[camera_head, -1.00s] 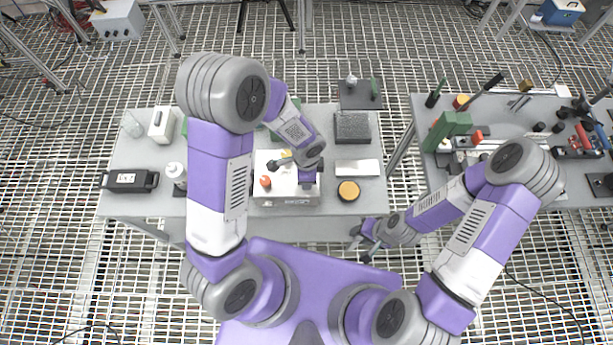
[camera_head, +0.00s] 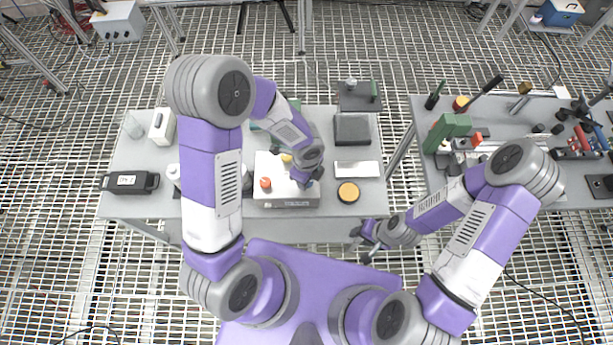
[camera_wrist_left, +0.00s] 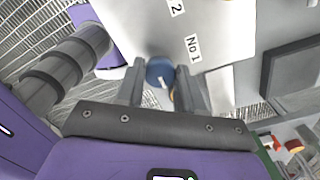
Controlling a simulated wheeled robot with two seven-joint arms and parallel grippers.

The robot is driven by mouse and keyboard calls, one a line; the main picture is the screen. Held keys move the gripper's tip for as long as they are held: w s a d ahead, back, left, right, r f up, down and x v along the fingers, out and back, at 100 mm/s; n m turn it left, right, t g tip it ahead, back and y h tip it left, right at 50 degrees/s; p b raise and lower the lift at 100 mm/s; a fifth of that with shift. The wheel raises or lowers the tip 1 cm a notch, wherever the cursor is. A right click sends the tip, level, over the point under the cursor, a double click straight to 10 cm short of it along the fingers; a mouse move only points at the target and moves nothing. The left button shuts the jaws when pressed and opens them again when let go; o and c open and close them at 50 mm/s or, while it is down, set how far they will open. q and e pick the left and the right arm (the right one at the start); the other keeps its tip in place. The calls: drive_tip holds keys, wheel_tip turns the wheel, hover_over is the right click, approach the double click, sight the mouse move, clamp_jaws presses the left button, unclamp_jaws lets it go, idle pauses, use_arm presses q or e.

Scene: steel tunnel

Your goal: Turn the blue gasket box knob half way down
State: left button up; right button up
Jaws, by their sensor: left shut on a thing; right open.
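The white gasket box (camera_head: 268,199) sits on the left table, with a red knob (camera_head: 265,183) and a yellow knob (camera_head: 286,158) on top. In the left wrist view, the blue knob (camera_wrist_left: 158,73) with a pale mark is between my left gripper's (camera_wrist_left: 160,78) fingers, which are shut on it. Labels reading "2" and "No 1" are on the white face beside it. In the head view my left wrist hangs over the box's right side and hides the blue knob. My right gripper (camera_head: 362,240) is open and empty, low in front of the table's right corner.
A black case (camera_head: 130,182) lies at the table's left end. A second table (camera_head: 500,125) with tools stands right, beyond a gap.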

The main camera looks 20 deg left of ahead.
idle(0.4)
use_arm(q)
drive_tip(key=o, duration=1)
drive_tip(key=shift+o, duration=0.2)
drive_tip(key=shift+r+p, duration=0.75)
drive_tip(key=shift+r, duration=3.1)
